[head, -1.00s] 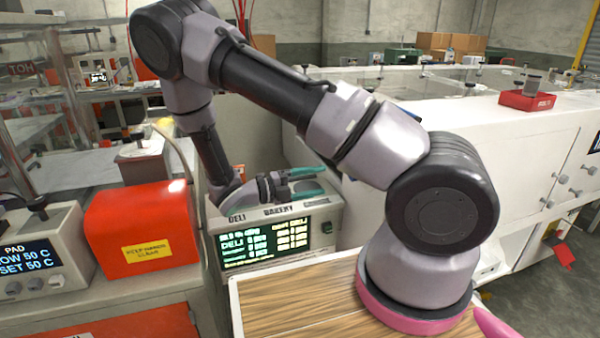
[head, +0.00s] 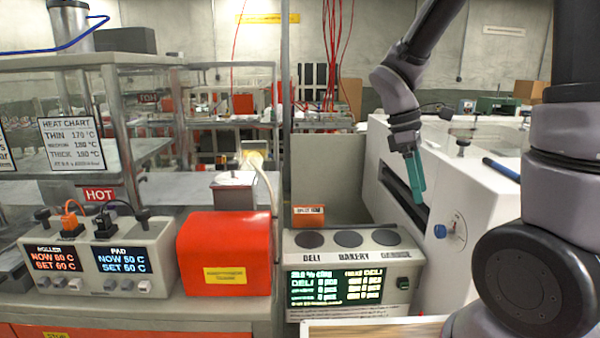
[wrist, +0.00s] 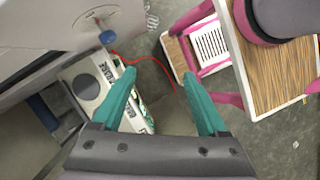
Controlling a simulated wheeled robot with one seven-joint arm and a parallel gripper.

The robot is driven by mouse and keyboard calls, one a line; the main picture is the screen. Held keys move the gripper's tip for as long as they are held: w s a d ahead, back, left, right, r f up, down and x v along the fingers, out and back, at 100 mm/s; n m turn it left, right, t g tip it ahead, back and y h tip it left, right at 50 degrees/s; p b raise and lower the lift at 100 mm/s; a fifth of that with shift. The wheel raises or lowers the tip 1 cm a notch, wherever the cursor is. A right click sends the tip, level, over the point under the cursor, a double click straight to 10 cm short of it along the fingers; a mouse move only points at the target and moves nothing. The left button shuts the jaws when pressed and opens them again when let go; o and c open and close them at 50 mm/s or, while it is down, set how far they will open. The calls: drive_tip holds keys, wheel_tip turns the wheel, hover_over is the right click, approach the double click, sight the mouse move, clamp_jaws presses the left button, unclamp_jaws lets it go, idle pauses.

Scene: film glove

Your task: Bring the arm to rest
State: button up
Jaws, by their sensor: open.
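My gripper (head: 414,176) hangs from my raised arm at the right of the head view. Its teal fingers point down, in front of the white machine with a dark slot. In the wrist view my gripper (wrist: 160,88) has its two teal fingers spread apart with nothing between them. Below the fingers are the grey floor and a thin red cord. In the head view the fingers overlap edge-on, so the gap does not show there.
A label scale box (head: 355,255) with three round pads stands left of my gripper. A red box (head: 225,253) and a heater control unit (head: 98,255) sit further left. The white machine (head: 470,185) stands close at the right. A wooden tabletop (wrist: 268,65) shows in the wrist view.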

drive_tip(key=s+r+m+t+y, duration=0.2)
drive_tip(key=r+m+t, duration=0.2)
drive_tip(key=r+m, duration=0.4)
drive_tip(key=s+r+m+t+y, duration=0.3)
drive_tip(key=r+m+t, duration=0.2)
drive_tip(key=r+m, duration=0.3)
drive_tip(key=shift+s+a+r, duration=0.15)
drive_tip(key=shift+s+a, duration=0.1)
drive_tip(key=shift+s, duration=0.05)
